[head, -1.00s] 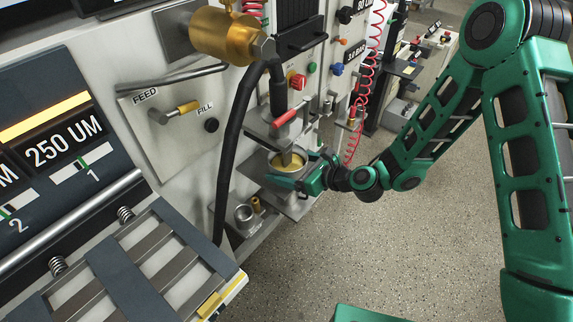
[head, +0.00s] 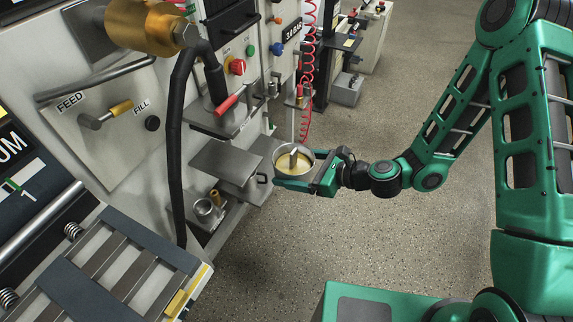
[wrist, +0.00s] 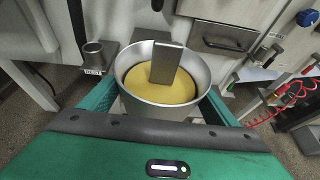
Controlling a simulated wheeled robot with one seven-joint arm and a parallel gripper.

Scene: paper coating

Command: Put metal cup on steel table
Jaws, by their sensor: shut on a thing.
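The metal cup (head: 293,152) is a round steel vessel with yellow liquid inside and a flat metal piece standing up in it. My gripper (head: 300,182) is shut on the cup, with green fingers on both sides of it. The cup is held upright, in the air, to the right of the machine's steel shelf. In the wrist view the cup (wrist: 160,109) sits between the two fingers. I cannot tell for certain which surface is the steel table; a flat steel plate (head: 217,160) projects from the machine left of the cup.
A small metal cylinder (head: 207,211) stands on a low ledge beside the machine. A black hose (head: 176,150) hangs in front of the panel. A red coiled hose (head: 307,80) hangs behind the cup. The slatted bed (head: 120,265) is at lower left. The floor (head: 400,235) is open.

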